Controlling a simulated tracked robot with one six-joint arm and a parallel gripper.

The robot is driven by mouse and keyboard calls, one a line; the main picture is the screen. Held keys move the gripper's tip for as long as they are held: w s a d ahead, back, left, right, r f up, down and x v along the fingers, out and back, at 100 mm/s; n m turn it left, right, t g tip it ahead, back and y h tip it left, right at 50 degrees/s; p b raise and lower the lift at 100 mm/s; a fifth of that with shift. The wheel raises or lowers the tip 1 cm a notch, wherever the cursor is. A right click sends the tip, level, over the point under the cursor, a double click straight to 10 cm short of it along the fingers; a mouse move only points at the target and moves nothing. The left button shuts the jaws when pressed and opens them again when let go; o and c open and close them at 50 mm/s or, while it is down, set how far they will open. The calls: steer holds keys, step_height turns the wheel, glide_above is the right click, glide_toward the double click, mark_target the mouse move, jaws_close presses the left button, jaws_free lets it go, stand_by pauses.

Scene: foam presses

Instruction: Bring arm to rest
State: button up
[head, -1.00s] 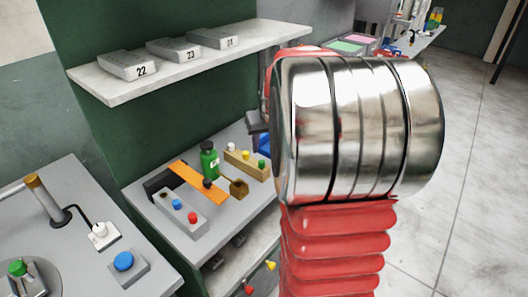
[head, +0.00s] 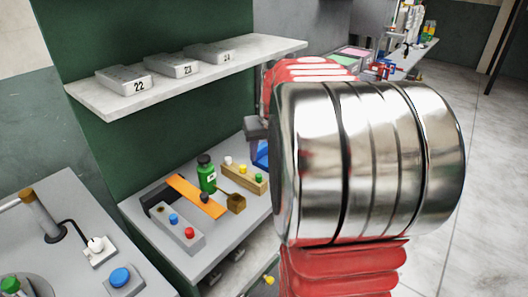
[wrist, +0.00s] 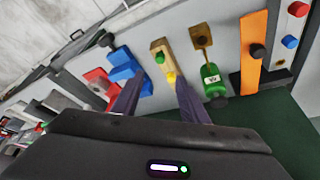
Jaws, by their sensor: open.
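My arm's red and polished metal links fill the right middle of the head view and hide what is behind them. My gripper (wrist: 155,92) shows in the wrist view as two dark fingers spread apart with nothing held between them. Beyond the fingertips is a grey bench (head: 165,225) with small items. A wooden block with coloured knobs (wrist: 163,60) appears between and past the fingers. A green bottle (wrist: 212,82) is to the right of the right finger. The gripper itself is hidden in the head view.
A white shelf (head: 190,72) with grey numbered boxes (head: 123,79) hangs above the bench. An orange strip (head: 196,195) and a grey button block (head: 178,229) lie on the bench. A left table holds a blue button (head: 121,277). Open floor (head: 475,180) is at right.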

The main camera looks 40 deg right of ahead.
stand_by(0.4)
steer(key=s+a+n, duration=0.1)
steer(key=s+a, duration=0.4)
steer(key=a, duration=0.5)
steer(key=s+a+n+t+y, duration=0.1)
steer(key=s+a, duration=0.4)
steer(key=a, duration=0.6)
steer(key=s+a+n+y, duration=0.1)
steer(key=s+a+n, duration=0.2)
steer(key=s+a, duration=0.3)
steer(key=a, duration=0.5)
steer(key=shift+a+r+t, duration=0.2)
steer(key=shift+r+t, duration=0.1)
steer(key=shift+r, duration=0.05)
